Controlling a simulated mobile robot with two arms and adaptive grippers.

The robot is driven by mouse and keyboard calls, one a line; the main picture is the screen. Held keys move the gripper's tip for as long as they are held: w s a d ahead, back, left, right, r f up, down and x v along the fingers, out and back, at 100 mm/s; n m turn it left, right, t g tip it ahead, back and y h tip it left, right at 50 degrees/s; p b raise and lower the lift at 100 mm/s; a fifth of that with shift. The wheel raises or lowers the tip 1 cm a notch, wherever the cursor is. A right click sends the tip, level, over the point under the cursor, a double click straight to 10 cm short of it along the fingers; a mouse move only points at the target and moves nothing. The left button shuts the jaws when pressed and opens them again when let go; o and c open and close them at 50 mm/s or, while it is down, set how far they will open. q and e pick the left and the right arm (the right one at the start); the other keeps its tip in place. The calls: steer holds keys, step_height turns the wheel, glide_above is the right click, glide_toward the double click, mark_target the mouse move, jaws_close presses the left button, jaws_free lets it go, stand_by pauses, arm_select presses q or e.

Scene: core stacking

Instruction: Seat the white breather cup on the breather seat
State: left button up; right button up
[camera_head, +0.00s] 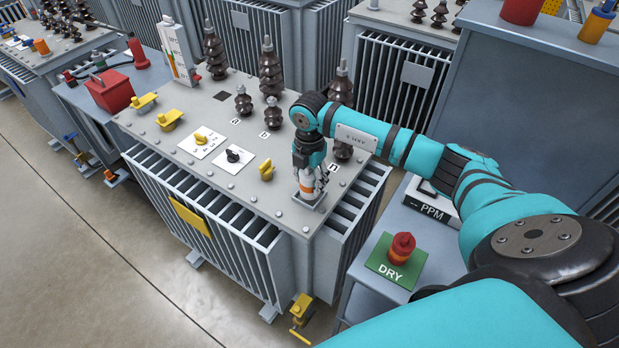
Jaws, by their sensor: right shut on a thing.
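My right gripper (311,178) is at the near right corner of the transformer's grey top, pointing down. It is shut on a small white and orange cup (306,186), which looks like the white breather cup; the fingers partly cover it. The cup is upright, directly over a small grey square plate (309,203), which looks like the breather seat. I cannot tell whether the cup touches the plate or is slightly above it. My left gripper is not in view.
A red breather (402,247) stands on a green DRY pad (381,265) on the side table to the right, near a PPM box (429,203). Brown bushings (270,72) rise behind my gripper. A yellow knob (266,170) is to its left.

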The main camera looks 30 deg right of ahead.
steer(key=shift+f+b, duration=0.6)
steer(key=shift+f, duration=0.3)
steer(key=o, duration=1.3)
steer(key=shift+o, duration=0.2)
steer(key=shift+r, duration=0.1)
step_height(320, 180, up, 12)
steer(key=shift+f, duration=0.1)
steer(key=o, duration=0.5)
steer(key=shift+o, duration=0.2)
